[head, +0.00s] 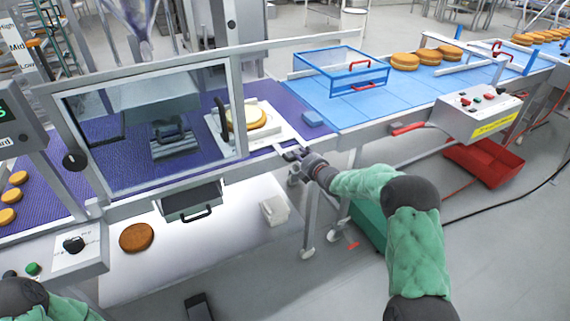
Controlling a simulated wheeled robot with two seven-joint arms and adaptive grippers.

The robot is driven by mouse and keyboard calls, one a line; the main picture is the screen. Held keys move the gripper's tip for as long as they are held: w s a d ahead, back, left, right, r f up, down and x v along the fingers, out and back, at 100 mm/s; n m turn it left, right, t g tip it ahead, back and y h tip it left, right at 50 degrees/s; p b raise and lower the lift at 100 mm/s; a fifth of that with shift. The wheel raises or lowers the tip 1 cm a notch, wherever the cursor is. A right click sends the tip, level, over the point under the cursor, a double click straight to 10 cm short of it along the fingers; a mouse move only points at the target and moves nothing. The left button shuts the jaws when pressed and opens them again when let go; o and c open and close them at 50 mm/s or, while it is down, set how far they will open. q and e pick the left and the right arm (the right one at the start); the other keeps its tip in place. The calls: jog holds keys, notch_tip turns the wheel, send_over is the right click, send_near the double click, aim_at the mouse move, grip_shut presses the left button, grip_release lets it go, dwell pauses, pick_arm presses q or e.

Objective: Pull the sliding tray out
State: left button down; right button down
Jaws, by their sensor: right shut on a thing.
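The white sliding tray (284,131) lies at the purple belt, just right of the framed clear guard. A pale golden round (243,121) sits on it, and a black upright handle stands at its left. My right gripper (291,154) is at the tray's front right edge, shut on its front part. The fingers hide just what they hold. My left arm shows only at the bottom left corner; its gripper is out of view.
The framed clear guard (241,108) stands left of the tray. A blue-framed cover with a red handle (360,65) is over the blue belt. A control box (474,114) and red bin (484,163) are at right. A drawer with a black handle (197,214) hangs below.

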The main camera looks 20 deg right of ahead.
jog(key=d, duration=0.7)
jog(key=shift+w+d, duration=0.1)
jog(key=c, duration=1.2)
grip_release()
jog(key=shift+o, duration=1)
jog(key=shift+d, duration=0.15)
jog(key=v, duration=1.2)
